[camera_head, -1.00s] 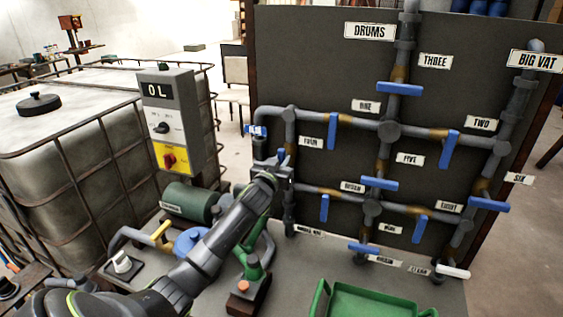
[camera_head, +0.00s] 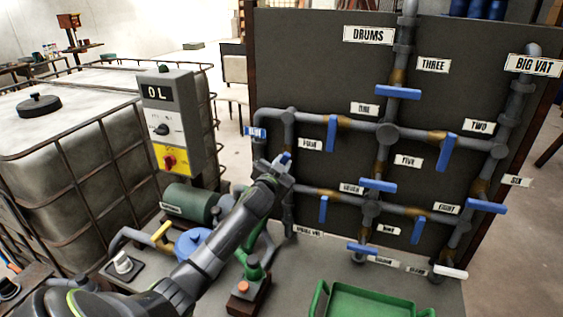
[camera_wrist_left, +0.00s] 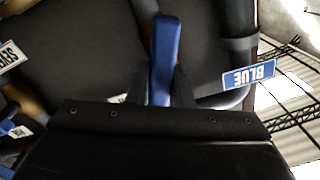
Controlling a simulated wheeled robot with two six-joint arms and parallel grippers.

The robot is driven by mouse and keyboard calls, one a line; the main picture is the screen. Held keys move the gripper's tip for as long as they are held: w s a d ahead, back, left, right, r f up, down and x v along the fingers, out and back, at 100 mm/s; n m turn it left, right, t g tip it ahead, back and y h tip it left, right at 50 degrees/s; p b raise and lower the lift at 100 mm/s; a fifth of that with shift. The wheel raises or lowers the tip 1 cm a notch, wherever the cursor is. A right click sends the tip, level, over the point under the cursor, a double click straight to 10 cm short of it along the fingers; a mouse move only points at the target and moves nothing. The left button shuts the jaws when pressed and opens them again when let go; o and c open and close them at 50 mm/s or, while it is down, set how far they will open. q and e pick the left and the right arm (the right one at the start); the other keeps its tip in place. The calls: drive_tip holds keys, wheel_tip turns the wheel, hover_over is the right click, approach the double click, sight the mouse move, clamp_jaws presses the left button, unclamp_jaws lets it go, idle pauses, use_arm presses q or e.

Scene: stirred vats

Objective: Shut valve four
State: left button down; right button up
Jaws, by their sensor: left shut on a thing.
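The label FOUR (camera_head: 310,144) is on the dark panel, beside the left upright pipe. Valve four's blue handle (camera_head: 286,156) is on that pipe, mostly hidden by my left gripper (camera_head: 279,166) in the head view. In the left wrist view the blue handle (camera_wrist_left: 165,50) stands between the fingers of my left gripper (camera_wrist_left: 162,88), which is shut on it. The handle's exact angle to its pipe is hard to tell in the head view. My right gripper is not in view.
Blue handles of other valves are close by: one (camera_head: 332,133) to the right and another (camera_head: 323,208) lower right. A blue tag (camera_head: 255,133) is at the left pipe bend. A pump (camera_head: 190,203) and control box (camera_head: 172,125) stand left; a green tray (camera_head: 370,302) is in front.

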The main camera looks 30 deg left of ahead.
use_arm(q)
drive_tip(key=m+p, duration=0.1)
drive_tip(key=m, duration=0.2)
drive_tip(key=shift+d+m, duration=0.15)
drive_tip(key=shift+m, duration=0.25)
drive_tip(key=m+p, duration=0.1)
drive_tip(key=m, duration=0.2)
drive_tip(key=shift+f+m, duration=0.15)
drive_tip(key=shift+m, duration=0.15)
drive_tip(key=m, duration=0.2)
drive_tip(key=m+p, duration=0.2)
drive_tip(key=m, duration=0.1)
drive_tip(key=shift+d+f+m, duration=0.1)
drive_tip(key=shift+f+m, duration=0.2)
drive_tip(key=shift+f, duration=0.05)
drive_tip(key=c, duration=1.3)
unclamp_jaws()
drive_tip(key=b+v, duration=0.2)
drive_tip(key=v, duration=1.5)
drive_tip(key=shift+s, duration=0.2)
